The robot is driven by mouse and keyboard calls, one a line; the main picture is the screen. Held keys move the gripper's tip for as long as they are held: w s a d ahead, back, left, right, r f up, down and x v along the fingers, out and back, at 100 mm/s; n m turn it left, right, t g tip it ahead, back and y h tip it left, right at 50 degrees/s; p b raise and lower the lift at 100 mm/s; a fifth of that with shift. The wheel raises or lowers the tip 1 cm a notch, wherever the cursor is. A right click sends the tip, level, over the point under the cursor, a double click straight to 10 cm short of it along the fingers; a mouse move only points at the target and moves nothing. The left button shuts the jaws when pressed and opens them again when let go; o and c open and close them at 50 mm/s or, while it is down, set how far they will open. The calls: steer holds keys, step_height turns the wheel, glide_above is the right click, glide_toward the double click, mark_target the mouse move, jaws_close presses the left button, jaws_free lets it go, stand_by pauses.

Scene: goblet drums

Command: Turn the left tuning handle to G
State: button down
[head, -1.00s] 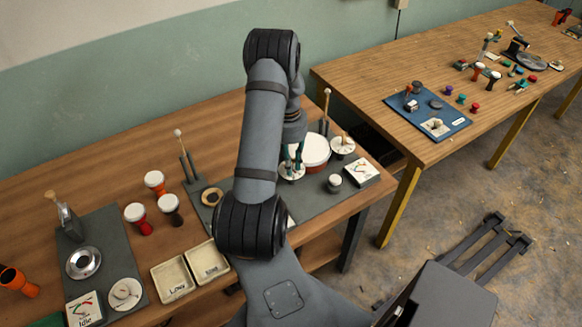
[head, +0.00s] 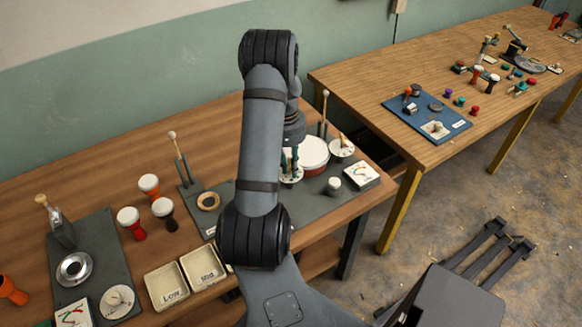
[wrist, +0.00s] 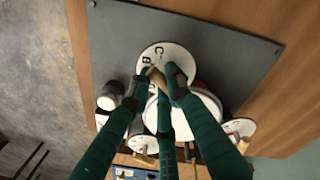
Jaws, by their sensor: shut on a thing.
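The left tuning dial (head: 291,180) is a white disc on the dark grey board, left of the red-sided drum (head: 314,154). In the wrist view the dial (wrist: 167,57) shows letters, with C and B readable; I cannot make out a G. My gripper (wrist: 157,84) has green fingers closed around the tan wooden handle (wrist: 153,72) over this dial. The handle's pointing direction is partly hidden by the fingers. In the head view my gripper (head: 289,163) is at the dial, partly behind my arm. The right dial (head: 341,149) has its own tan handle.
A small white-topped drum (head: 333,184) and a white gauge card (head: 361,174) stand right of the held dial. A mallet on a stand (head: 324,112) is behind. Goblet drums (head: 149,186) and the Low and Mid trays (head: 168,285) lie left. The board's front strip is clear.

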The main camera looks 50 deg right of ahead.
steer(key=shift+w+r+n, duration=0.1)
steer(key=shift+w+n, duration=0.1)
steer(key=shift+n, duration=0.3)
steer(key=c, duration=1.6)
jaws_free()
steer(key=shift+s, duration=0.1)
steer(key=r, duration=1.2)
steer(key=shift+w+a, duration=0.3)
steer(key=shift+f, duration=0.1)
